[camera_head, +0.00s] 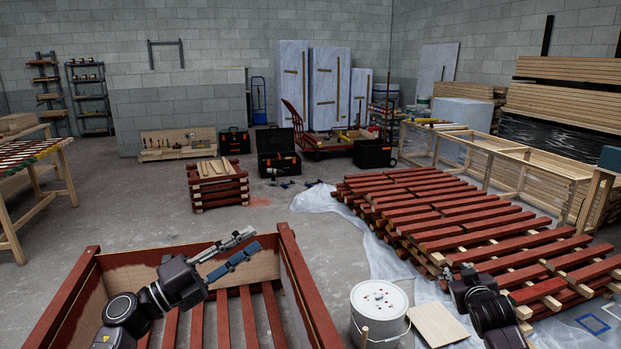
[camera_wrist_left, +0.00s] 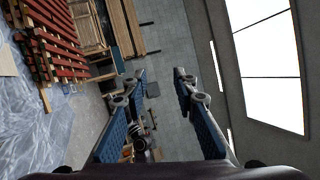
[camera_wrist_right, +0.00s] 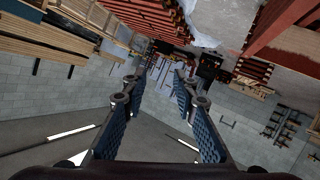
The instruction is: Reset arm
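My left gripper (camera_head: 236,256) is above the red-framed crate in the head view, pointing right and upward. In the left wrist view its two fingers (camera_wrist_left: 158,88) stand apart with nothing between them. My right arm shows at the lower right of the head view, in front of the red batten stack; its fingertips are hard to make out there. In the right wrist view the right gripper's fingers (camera_wrist_right: 160,80) are apart and empty. The open crate (camera_head: 68,310) has red rails, and red slats across its bottom.
Stacked red battens (camera_head: 450,215) lie on pale battens over plastic sheeting (camera_head: 345,215). A white bucket (camera_head: 380,300) and a wooden board (camera_head: 438,325) stand between my arms. A small batten stack (camera_head: 217,187) and a black toolbox (camera_head: 278,150) are farther back. Grey floor (camera_head: 130,205) is clear at left.

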